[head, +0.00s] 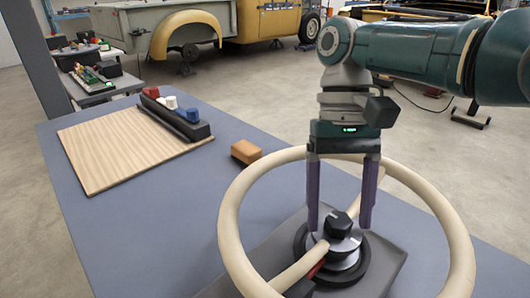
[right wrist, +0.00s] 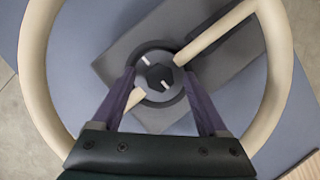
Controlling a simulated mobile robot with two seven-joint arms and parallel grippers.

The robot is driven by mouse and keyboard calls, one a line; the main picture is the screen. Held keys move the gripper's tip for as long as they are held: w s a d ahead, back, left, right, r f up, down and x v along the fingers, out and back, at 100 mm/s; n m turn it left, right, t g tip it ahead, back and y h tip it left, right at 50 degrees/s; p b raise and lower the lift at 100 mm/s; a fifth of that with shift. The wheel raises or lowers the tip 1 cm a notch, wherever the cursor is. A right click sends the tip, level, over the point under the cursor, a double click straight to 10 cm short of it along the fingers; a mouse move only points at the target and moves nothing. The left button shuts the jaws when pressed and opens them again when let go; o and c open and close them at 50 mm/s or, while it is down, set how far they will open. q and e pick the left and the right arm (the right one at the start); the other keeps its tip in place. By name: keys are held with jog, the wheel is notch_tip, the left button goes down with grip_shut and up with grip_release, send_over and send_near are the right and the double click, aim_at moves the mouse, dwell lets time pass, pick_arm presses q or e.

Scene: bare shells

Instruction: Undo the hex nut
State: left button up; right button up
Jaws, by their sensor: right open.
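The black hex nut (head: 340,222) sits on the round grey and black hub (head: 345,262) at the middle of a cream steering wheel (head: 231,225). In the right wrist view the nut (right wrist: 158,77) shows from above, with short white marks by it. My right gripper (head: 339,227) points down over the hub and is open. Its two purple fingers stand on either side of the nut with gaps between; in the right wrist view (right wrist: 160,74) they also straddle it. I cannot tell whether the fingertips touch the hub. My left gripper is not in view.
The wheel's rim and spokes surround my right gripper. A grey base plate (head: 385,260) lies under the hub on the blue-grey table (head: 150,235). To the left are an orange-brown block (head: 246,152), a wooden board (head: 120,150) and a black rack (head: 172,118) with coloured pieces. The table's front left is clear.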

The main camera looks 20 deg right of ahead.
jog(key=b+v, duration=0.1)
jog(key=v, duration=0.9)
